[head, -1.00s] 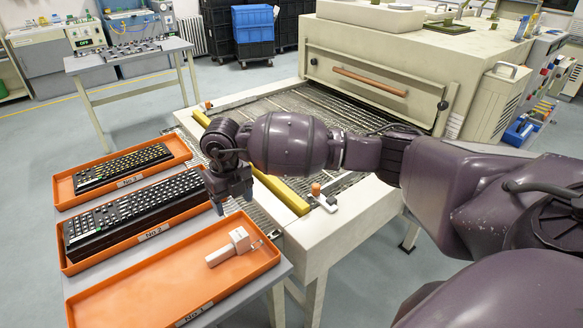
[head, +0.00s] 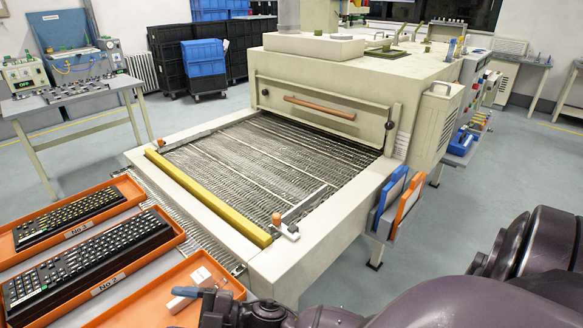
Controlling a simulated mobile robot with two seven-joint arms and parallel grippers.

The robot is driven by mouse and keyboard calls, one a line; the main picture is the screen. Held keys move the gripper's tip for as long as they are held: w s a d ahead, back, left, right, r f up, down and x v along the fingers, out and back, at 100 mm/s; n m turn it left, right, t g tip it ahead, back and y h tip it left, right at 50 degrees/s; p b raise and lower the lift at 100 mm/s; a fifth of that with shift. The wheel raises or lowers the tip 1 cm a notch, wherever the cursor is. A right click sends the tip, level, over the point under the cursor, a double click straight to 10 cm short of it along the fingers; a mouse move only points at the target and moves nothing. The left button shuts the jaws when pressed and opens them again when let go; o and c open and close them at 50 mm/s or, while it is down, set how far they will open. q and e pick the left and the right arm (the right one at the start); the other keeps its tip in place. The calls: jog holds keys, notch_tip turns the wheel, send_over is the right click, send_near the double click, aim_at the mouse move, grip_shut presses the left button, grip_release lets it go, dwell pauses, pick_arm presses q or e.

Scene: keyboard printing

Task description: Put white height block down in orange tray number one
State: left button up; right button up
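The white height block (head: 201,275) lies in the front orange tray (head: 135,309), near its right end. This is tray number one by the label seen earlier; the label is now out of view. My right gripper (head: 193,292) is at the bottom edge of the head view, and its grey finger overlaps part of the block. Contact and finger opening cannot be made out. My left gripper is not in view.
Trays No.2 (head: 176,232) and No.3 (head: 128,187) hold black keyboards on the left. A conveyor machine (head: 325,100) with a yellow bar (head: 205,197) stands behind. Blue and orange panels (head: 408,205) hang at its right side. Open floor lies to the right.

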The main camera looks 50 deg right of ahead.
jog(key=s+d+f+m+g+h, duration=0.3)
jog(key=s+d+f+m+h, duration=1.1)
jog(key=s+d+f+m, duration=0.2)
jog(key=shift+s+f+m+h, duration=0.2)
jog(key=shift+f+m+h, duration=0.15)
jog(key=shift+f, duration=0.35)
